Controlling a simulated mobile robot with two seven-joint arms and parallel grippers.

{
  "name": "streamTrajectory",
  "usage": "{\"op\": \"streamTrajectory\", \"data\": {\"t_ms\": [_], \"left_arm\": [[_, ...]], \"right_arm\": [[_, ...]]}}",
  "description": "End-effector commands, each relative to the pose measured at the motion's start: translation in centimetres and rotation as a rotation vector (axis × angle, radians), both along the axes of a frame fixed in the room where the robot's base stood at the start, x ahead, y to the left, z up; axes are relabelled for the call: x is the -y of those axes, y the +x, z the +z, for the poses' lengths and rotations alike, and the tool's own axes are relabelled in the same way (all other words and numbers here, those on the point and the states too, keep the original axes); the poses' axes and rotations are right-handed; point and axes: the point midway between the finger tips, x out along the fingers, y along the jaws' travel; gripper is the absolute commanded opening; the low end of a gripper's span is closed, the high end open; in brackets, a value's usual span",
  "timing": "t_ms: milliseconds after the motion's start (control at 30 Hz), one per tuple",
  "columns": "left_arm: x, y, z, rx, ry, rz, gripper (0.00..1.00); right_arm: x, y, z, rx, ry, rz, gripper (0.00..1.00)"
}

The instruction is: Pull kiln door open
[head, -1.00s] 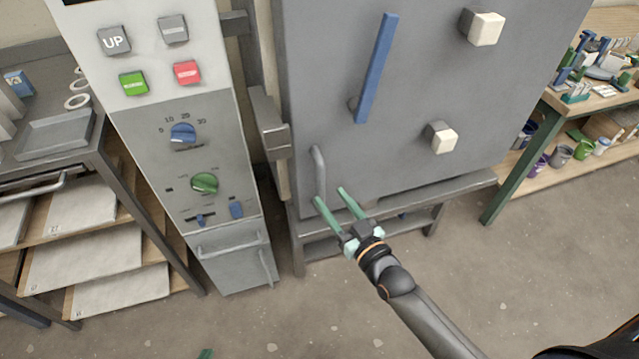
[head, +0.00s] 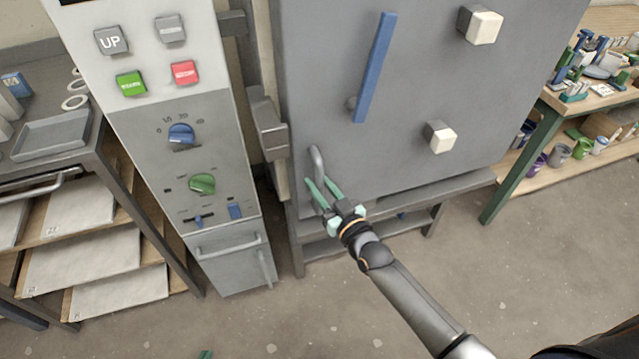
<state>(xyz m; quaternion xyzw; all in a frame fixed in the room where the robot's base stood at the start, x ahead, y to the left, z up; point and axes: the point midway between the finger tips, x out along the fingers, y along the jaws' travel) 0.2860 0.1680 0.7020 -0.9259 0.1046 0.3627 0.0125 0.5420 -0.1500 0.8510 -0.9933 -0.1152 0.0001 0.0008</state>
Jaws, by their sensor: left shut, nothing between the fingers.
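The grey kiln door (head: 330,80) fills the upper middle of the head view and looks closed. A curved grey handle (head: 317,161) stands out near its lower left corner. My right gripper (head: 318,180) is at the lower end of this handle, with one green finger on each side of it. The fingers are close to the handle, but I cannot tell whether both press on it. Only a green tip of my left gripper (head: 206,354) shows at the bottom edge; it is shut and empty, well away from the door.
The control panel (head: 215,160) stands just left of the kiln. A rack (head: 150,230) with shelves is at the far left. A workbench (head: 521,150) with tools and buckets is at the right. The floor (head: 540,260) in front is clear.

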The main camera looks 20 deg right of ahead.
Motion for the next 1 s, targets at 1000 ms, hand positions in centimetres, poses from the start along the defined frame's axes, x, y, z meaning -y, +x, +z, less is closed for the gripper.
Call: {"op": "streamTrajectory", "data": {"t_ms": [1000], "left_arm": [[0.0,0.0,0.0,0.0,-0.001,0.001,0.0]], "right_arm": [[0.02,-0.03,-0.02,0.0,-0.001,0.0,0.0]]}}
